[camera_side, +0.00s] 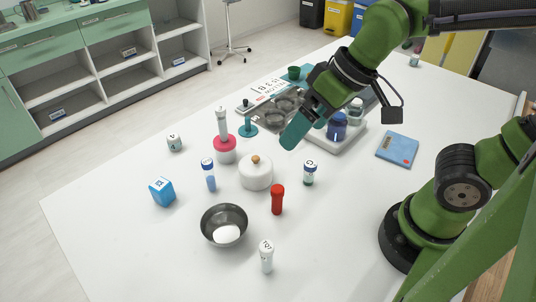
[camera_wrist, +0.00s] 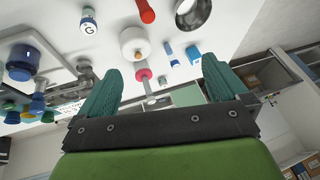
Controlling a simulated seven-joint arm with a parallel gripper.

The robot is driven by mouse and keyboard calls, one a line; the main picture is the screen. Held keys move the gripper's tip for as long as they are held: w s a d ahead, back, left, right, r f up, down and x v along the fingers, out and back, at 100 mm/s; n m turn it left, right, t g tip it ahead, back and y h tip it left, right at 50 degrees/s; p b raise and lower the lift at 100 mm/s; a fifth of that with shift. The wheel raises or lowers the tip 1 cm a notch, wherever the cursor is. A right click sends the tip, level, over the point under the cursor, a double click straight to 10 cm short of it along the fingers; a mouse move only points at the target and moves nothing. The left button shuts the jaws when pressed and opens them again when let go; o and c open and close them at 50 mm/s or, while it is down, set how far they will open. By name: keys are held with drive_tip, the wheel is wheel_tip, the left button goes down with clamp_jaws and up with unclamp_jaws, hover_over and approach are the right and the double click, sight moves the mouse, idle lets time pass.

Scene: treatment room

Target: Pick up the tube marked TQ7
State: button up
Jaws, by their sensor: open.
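A white tube (camera_side: 266,262) stands upright at the front of the table in the side view. Its cap carries small dark characters, possibly TQ7, too small to read surely. I do not see it in the wrist view. My gripper (camera_side: 295,134) is open and empty above the table, well behind and above this tube. Its two teal fingers stand wide apart in the wrist view (camera_wrist: 160,88). A tube with a green band (camera_side: 310,173) is marked with one letter, which looks like G in the wrist view (camera_wrist: 88,22).
A red tube (camera_side: 277,200), a dark bowl (camera_side: 224,212) with a white thing inside, and a white lidded pot (camera_side: 256,175) stand mid-table. The front-left table is clear.

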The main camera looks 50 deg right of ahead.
drive_tip(key=d+m+t, duration=0.1)
drive_tip(key=d, duration=0.1)
drive_tip(key=d+m, duration=0.2)
drive_tip(key=d, duration=0.1)
drive_tip(key=s+d+r+m+t, duration=0.1)
drive_tip(key=d, duration=0.1)
drive_tip(key=shift+d+m+t+h, duration=0.15)
drive_tip(key=shift+m+t+h, duration=0.15)
drive_tip(key=shift+h, duration=0.1)
drive_tip(key=shift+c, duration=0.2)
drive_tip(key=shift+d+r, duration=0.25)
drive_tip(key=shift+d, duration=0.05)
drive_tip(key=shift+c, duration=1.1)
drive_tip(key=shift+w, duration=0.1)
drive_tip(key=c, duration=0.5)
